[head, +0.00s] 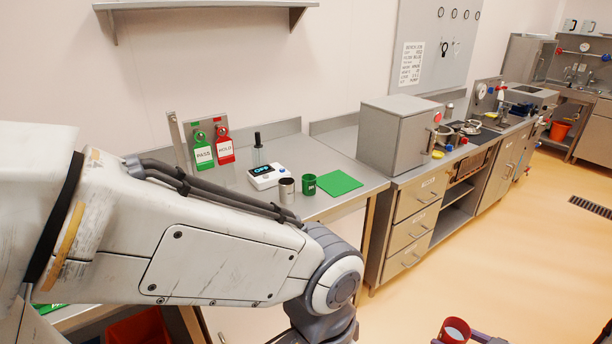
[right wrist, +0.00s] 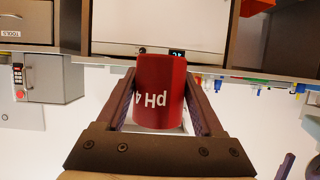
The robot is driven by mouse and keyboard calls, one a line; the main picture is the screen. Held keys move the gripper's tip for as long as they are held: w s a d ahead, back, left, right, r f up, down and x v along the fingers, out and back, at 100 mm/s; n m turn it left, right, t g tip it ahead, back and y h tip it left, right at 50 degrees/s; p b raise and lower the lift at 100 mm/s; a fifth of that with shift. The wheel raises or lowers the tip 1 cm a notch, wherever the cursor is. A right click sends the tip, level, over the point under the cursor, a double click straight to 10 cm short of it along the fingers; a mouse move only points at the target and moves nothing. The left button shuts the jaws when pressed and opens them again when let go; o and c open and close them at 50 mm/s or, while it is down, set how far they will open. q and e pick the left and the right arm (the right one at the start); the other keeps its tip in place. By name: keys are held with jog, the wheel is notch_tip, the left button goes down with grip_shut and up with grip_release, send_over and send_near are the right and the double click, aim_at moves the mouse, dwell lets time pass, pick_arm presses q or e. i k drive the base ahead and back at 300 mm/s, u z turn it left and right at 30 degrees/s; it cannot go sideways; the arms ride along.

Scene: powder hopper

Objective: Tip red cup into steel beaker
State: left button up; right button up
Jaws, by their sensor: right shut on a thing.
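The red cup (head: 456,329) is at the bottom edge of the head view, out over the floor and clear of the benches. My right gripper is shut on it. In the right wrist view the red cup (right wrist: 160,92) sits between the two fingers (right wrist: 160,105), and its "pH 4" label reads upside down. The steel beaker (head: 287,190) stands upright on the left steel bench, beside a green cup (head: 308,184). The red cup is far from the beaker. My left arm crosses the head view; its gripper is out of the frame.
A green mat (head: 339,183) lies right of the green cup. A white scale (head: 265,176) stands behind the beaker. Green PASS (head: 203,152) and red HOLD (head: 224,149) tags hang at the back. A grey box (head: 397,128) stands on the right bench. The floor (head: 490,235) is open.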

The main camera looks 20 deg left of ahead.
aim_at(287, 191)
jog(key=u, duration=0.5)
jog(key=i, duration=0.45)
jog(key=u, duration=0.5)
